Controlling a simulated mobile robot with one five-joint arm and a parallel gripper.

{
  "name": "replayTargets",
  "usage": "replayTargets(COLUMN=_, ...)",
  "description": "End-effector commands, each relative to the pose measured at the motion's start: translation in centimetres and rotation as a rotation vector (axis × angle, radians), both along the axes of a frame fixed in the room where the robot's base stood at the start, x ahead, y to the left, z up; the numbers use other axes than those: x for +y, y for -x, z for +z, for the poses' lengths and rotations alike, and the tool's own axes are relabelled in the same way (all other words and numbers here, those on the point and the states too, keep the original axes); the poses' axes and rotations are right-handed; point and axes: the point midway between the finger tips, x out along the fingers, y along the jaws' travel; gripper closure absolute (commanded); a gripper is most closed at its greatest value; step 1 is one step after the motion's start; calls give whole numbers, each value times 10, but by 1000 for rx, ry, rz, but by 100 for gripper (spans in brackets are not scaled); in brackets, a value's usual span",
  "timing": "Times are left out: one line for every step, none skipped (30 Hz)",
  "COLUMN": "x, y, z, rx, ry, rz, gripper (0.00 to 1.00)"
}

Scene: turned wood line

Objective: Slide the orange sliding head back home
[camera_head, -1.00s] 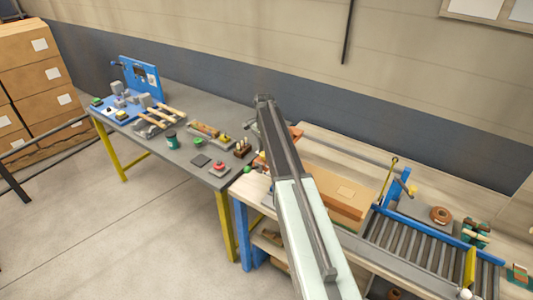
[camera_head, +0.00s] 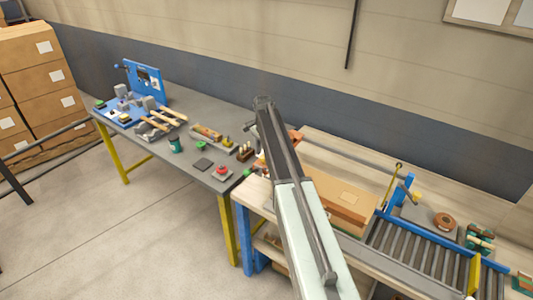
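An orange part (camera_head: 295,136) shows just right of my arm at the left end of the wooden bench. It may be the orange sliding head, but my arm covers most of that area, so I cannot tell its position along any slide. My arm rises from the bottom middle to a dark joint at its top. A small dark piece sticks out left of the arm there, and I cannot tell what it is. I cannot make out my gripper's fingers; they seem hidden behind the arm.
A grey table (camera_head: 220,115) at left holds a blue fixture (camera_head: 144,80), a red button (camera_head: 222,170) and a dark green cup (camera_head: 175,145). The wooden bench (camera_head: 420,278) holds a cardboard box (camera_head: 345,192), a roller conveyor (camera_head: 420,248) and a brown ring (camera_head: 444,221). Floor is clear at lower left.

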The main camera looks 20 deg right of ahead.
Motion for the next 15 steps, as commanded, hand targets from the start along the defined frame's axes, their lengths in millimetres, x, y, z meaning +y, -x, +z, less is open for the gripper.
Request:
replayTargets(x=0, y=0, z=0, rx=1, ry=0, rz=0, gripper=45)
replayTargets(x=0, y=1, z=0, rx=1, ry=0, rz=0, gripper=45)
replayTargets(x=0, y=1, z=0, rx=1, ry=0, rz=0, gripper=45)
replayTargets(x=0, y=1, z=1, rx=1, ry=0, rz=0, gripper=45)
replayTargets(x=0, y=1, z=2, rx=1, ry=-1, rz=0, gripper=45)
replayTargets(x=0, y=1, z=5, rx=2, ry=0, rz=0, gripper=45)
replayTargets(x=0, y=1, z=8, rx=2, ry=0, rz=0, gripper=45)
replayTargets(x=0, y=1, z=11, rx=2, ry=0, rz=0, gripper=45)
replayTargets(x=0, y=1, z=17, rx=2, ry=0, rz=0, gripper=45)
replayTargets(x=0, y=1, z=21, rx=2, ry=0, rz=0, gripper=45)
replayTargets(x=0, y=1, z=26, rx=2, ry=0, rz=0, gripper=45)
replayTargets(x=0, y=0, z=34, rx=1, ry=-1, rz=0, gripper=45)
replayTargets(x=0, y=0, z=39, rx=1, ry=-1, rz=0, gripper=45)
replayTargets(x=0, y=0, z=45, rx=1, ry=-1, rz=0, gripper=45)
replayTargets(x=0, y=0, z=53, rx=1, ry=-1, rz=0, gripper=45)
